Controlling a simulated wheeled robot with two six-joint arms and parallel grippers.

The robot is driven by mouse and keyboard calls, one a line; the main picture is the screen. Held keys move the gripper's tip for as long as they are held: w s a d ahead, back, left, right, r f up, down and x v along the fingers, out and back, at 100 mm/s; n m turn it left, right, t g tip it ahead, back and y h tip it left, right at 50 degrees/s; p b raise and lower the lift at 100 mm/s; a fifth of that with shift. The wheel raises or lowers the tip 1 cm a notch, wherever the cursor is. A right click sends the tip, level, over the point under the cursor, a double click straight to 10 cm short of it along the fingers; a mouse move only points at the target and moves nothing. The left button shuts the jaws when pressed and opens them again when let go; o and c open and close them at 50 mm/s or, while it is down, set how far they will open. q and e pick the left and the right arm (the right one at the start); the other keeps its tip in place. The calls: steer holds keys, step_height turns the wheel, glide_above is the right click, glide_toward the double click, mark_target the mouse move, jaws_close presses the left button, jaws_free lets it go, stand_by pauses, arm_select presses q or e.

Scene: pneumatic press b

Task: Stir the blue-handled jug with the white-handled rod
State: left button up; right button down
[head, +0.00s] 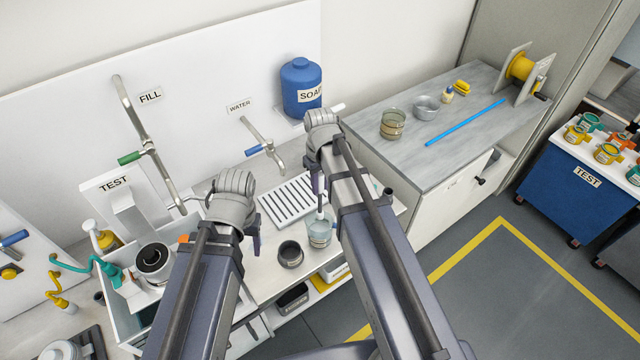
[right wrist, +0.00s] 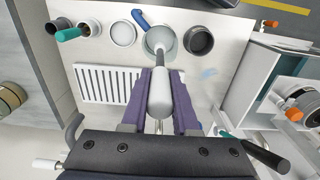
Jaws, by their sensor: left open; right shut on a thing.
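The blue-handled jug (head: 319,236) is a clear glass vessel on the white counter, just below my right gripper. In the right wrist view the jug (right wrist: 174,46) shows its round mouth and its blue handle (right wrist: 141,19). My right gripper (head: 318,192) is shut on the white-handled rod (right wrist: 160,92), which points down at the jug. The rod's thin end reaches the jug's mouth in the right wrist view; how deep it goes, I cannot tell. My left gripper (head: 257,243) is open and empty, left of the jug above the counter.
A dark cup (head: 290,254) stands left of the jug. In the right wrist view, a white cup (right wrist: 123,34) and a green-handled cup (right wrist: 68,34) stand on its other side. A slotted drain grate (head: 290,203) lies behind. A grey side table (head: 460,140) stands to the right.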

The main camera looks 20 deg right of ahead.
mark_target(320, 174)
step_height(320, 174, up, 4)
steer(key=p, duration=0.3)
steer(key=shift+f, duration=0.1)
stand_by(0.3)
